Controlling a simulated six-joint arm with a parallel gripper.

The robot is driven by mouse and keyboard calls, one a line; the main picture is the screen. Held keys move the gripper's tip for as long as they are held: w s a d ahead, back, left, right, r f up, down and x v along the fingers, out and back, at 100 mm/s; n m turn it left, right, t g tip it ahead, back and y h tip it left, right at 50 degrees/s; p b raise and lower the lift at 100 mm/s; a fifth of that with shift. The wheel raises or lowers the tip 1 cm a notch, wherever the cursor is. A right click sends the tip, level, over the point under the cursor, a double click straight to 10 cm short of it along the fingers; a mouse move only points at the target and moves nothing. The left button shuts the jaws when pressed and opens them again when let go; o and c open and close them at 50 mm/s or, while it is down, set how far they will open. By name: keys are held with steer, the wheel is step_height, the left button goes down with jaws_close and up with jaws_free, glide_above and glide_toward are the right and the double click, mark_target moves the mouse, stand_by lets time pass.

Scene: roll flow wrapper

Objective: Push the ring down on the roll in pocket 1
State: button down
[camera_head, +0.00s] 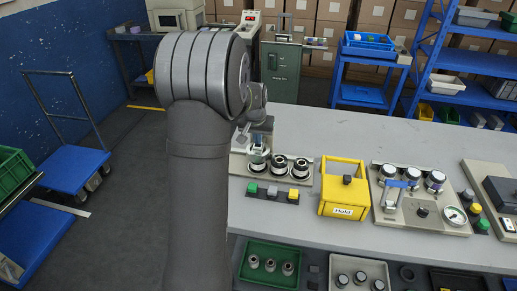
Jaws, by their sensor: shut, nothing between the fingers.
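A light fixture plate (240,167) on the left part of the bench has a row of dark round rolls in pockets. The middle roll (279,164) and the right roll (300,168) stand clear, with pale centres. My gripper (257,150) is shut and points down over the leftmost pocket, close above or touching the roll (257,164) there. The fingers are small and partly hidden by my wrist. I cannot tell the ring apart from the roll, nor whether the fingertips touch it. No pocket number is readable.
Several coloured buttons (272,191) line the plate's front. A yellow box marked "Hold" (341,187) stands right of it. Further right is a panel with a gauge and several round parts (425,211). Trays (270,265) of parts sit below the bench's front edge. The bench behind the yellow box is clear.

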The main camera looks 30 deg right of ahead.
steer(key=shift+f, duration=1.35)
steer(key=shift+r, duration=4.3)
steer(key=shift+f, duration=2.9)
